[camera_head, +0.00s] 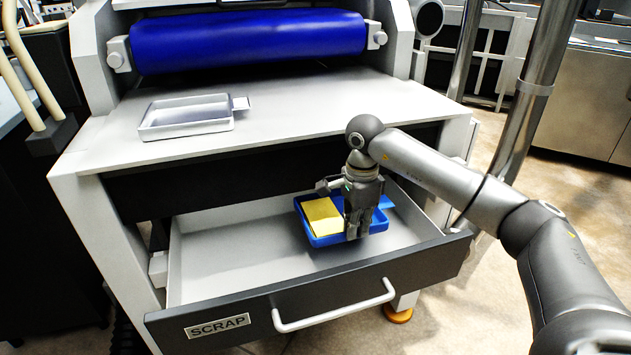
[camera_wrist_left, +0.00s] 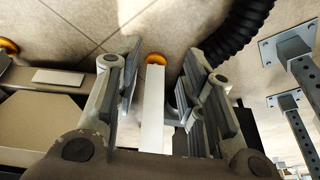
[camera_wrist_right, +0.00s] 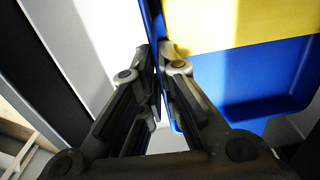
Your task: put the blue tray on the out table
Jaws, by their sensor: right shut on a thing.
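The blue tray (camera_head: 325,240) sits in the right part of the open drawer, with a flat yellow piece (camera_head: 321,216) lying in it. My right gripper (camera_head: 357,230) points down at the tray's front right part. In the right wrist view its fingers (camera_wrist_right: 158,52) are shut on the wall of the blue tray (camera_wrist_right: 262,85); the clasped edge is partly hidden by the fingers. My left gripper (camera_wrist_left: 157,75) shows only in its wrist view, fingers apart with nothing between them, above the floor. No surface is labelled as the out table.
The drawer (camera_head: 240,250), marked SCRAP, is pulled out below a white machine top (camera_head: 270,115). An empty grey tray (camera_head: 188,119) lies on that top, under a blue roller (camera_head: 250,40). The top is clear right of that tray. A metal post (camera_head: 515,125) stands at right.

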